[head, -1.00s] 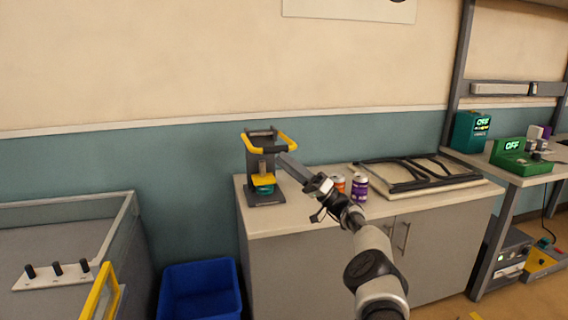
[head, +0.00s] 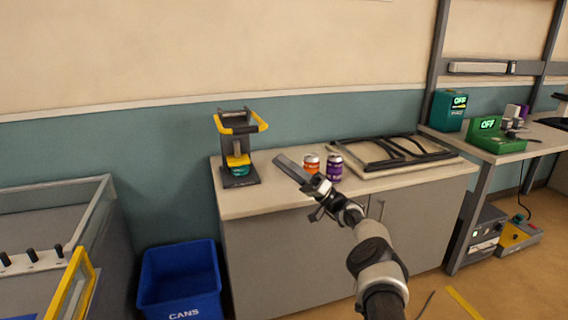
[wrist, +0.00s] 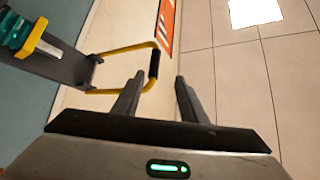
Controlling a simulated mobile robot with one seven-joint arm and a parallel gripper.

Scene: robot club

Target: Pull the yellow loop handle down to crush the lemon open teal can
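The can crusher (head: 240,182) stands upright at the left end of the counter. Its yellow loop handle (head: 262,122) is raised at the top and reaches out to the right. The teal can (head: 240,171) sits low in the crusher under the yellow press plate (head: 238,160); whether it is crushed is too small to tell. The can is partly visible in the wrist view (wrist: 14,30). My gripper (head: 280,160) is below and right of the handle, apart from it. In the wrist view my gripper (wrist: 153,82) has its fingers spread with nothing between them; the handle's black grip (wrist: 154,65) is beyond the left finger.
An orange can (head: 311,163) and a purple can (head: 335,168) stand on the counter (head: 285,195) behind my gripper. A black frame (head: 390,152) lies to their right. A blue bin (head: 180,280) marked CANS stands on the floor at left.

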